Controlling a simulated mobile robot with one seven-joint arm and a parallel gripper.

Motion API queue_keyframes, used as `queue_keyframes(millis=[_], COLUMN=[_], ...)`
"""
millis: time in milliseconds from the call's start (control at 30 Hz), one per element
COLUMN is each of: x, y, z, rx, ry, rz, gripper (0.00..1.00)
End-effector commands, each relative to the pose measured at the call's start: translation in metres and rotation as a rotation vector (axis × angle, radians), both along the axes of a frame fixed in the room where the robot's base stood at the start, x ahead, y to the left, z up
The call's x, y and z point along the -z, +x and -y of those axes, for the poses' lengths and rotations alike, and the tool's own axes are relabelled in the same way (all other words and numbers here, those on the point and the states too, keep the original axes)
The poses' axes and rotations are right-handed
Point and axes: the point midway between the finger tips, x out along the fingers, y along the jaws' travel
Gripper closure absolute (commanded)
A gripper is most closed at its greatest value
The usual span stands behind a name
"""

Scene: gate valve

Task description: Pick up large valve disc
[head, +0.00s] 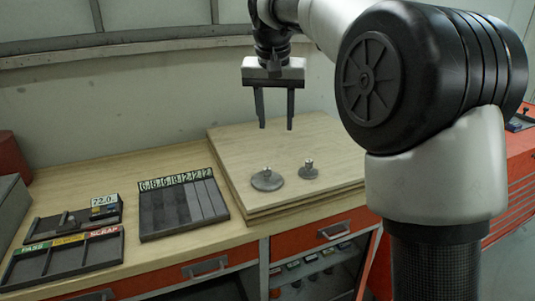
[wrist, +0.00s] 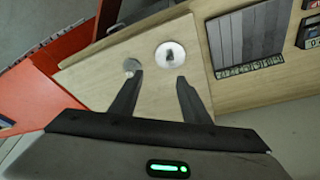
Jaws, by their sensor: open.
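The large valve disc (head: 267,180) is a flat grey metal disc with a small stem on top. It lies on the raised wooden board (head: 235,150), left of a smaller valve disc (head: 308,170). In the wrist view the large disc (wrist: 171,54) shows bright, just beyond the fingertips, and the smaller disc (wrist: 132,66) is beside the other finger's tip. My gripper (head: 276,126) is open and empty, pointing down above the board. It is above and behind both discs in the head view. The gripper also shows in the wrist view (wrist: 159,78). Nothing hides the large disc.
A slotted tray with number labels (head: 180,208) lies left of the board. Farther left are a gauge block marked 72.0 (head: 75,218) and a PASS/SCRAP tray (head: 65,258). Red drawers (head: 205,267) are below the bench edge. The board around the discs is clear.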

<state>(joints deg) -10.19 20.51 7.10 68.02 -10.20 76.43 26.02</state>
Motion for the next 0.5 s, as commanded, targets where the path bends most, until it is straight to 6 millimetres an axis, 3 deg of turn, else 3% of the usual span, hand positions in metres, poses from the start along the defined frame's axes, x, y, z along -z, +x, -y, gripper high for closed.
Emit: queue_keyframes(millis=[33, 133, 333, 500], x=[0.017, 0.029, 0.052, 0.086], y=[0.015, 0.031, 0.043, 0.052], z=[-0.008, -0.018, -0.023, -0.02], rx=[0.01, 0.031, 0.046, 0.047], ry=[0.002, 0.007, 0.01, 0.01], rz=[-0.009, -0.02, -0.028, -0.028], gripper=[0.57, 0.57, 0.57, 0.57])
